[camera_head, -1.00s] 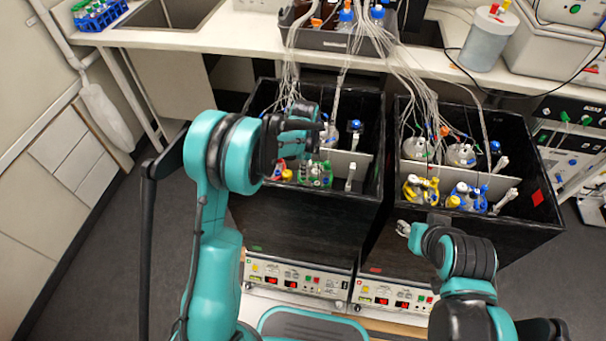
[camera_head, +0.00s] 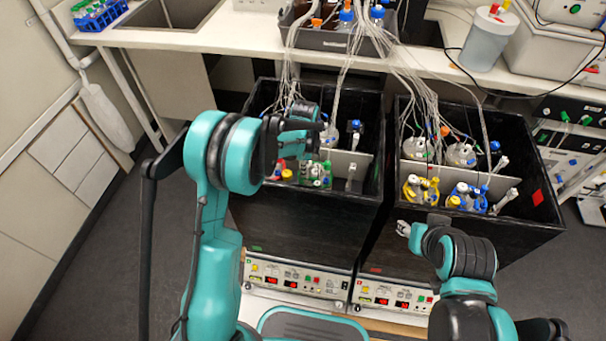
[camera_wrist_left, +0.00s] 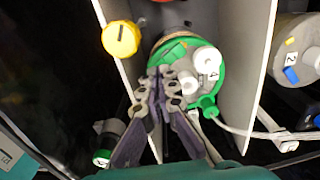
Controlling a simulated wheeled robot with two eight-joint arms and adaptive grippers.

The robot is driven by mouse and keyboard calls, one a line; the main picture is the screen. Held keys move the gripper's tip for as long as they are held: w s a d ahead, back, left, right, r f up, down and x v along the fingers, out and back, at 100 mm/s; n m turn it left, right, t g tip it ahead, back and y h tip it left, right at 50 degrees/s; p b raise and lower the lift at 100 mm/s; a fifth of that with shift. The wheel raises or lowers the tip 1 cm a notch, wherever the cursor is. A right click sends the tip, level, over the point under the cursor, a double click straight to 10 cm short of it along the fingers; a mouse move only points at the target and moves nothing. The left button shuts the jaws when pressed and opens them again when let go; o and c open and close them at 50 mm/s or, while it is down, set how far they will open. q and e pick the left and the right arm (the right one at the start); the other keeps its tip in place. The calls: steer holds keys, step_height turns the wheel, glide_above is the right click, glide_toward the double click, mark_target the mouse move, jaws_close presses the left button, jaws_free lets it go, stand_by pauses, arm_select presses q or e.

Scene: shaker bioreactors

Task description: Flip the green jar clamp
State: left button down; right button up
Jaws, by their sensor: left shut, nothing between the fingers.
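The jar with the green clamp (camera_head: 318,172) stands in the front part of the left black box. In the left wrist view the green clamp (camera_wrist_left: 208,100) rings the jar's top, with white caps on it, one marked 4. My left gripper (camera_wrist_left: 160,78) is shut and empty, its fingertips over the near left side of the jar top; I cannot tell whether they touch it. In the head view the left gripper (camera_head: 312,135) reaches into the left box above the green jar. My right gripper (camera_head: 404,229) is in front of the right box, away from the jar; its finger state is unclear.
A yellow cap (camera_wrist_left: 122,39) is beside the green jar. White dividers (camera_wrist_left: 228,50) flank it, with another jar (camera_wrist_left: 300,55) beyond the right one. Tubes hang into both boxes. The right box (camera_head: 520,225) holds jars with yellow and blue clamps.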

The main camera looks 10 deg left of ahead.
arm_select(q)
steer(key=shift+f+b, duration=0.8)
steer(key=shift+f, duration=0.3)
stand_by(0.3)
steer(key=shift+r+p, duration=2.2)
steer(key=shift+r, duration=1.35)
